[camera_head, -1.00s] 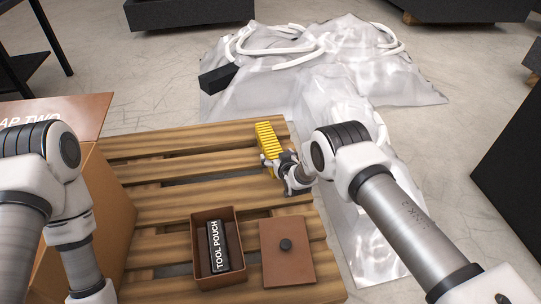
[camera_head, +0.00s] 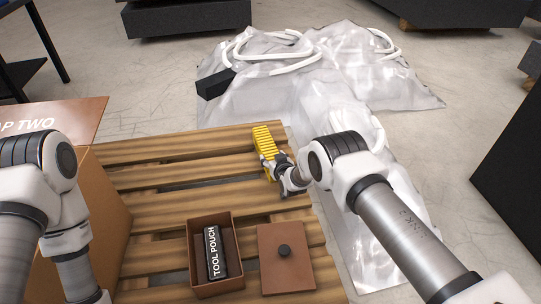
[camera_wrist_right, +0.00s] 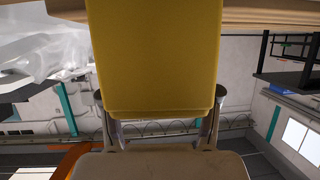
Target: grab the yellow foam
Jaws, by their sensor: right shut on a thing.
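The yellow foam (camera_head: 265,139) is a ribbed block above the far right part of the wooden pallet in the head view. My right gripper (camera_head: 273,165) is shut on its near end. In the right wrist view the foam (camera_wrist_right: 155,55) fills the upper middle, between the two fingers of the right gripper (camera_wrist_right: 160,115). Whether the foam touches the pallet is hard to tell. My left arm is at the left edge of the head view, and its gripper is out of the picture.
The slatted pallet (camera_head: 165,205) carries an open brown box (camera_head: 194,260) with a black tool pouch (camera_head: 213,252) in it. A brown lid (camera_head: 300,265) with a dark knob lies beside it. A cardboard box (camera_head: 108,215) stands at left. Clear plastic sheeting (camera_head: 300,100) with white hose lies behind.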

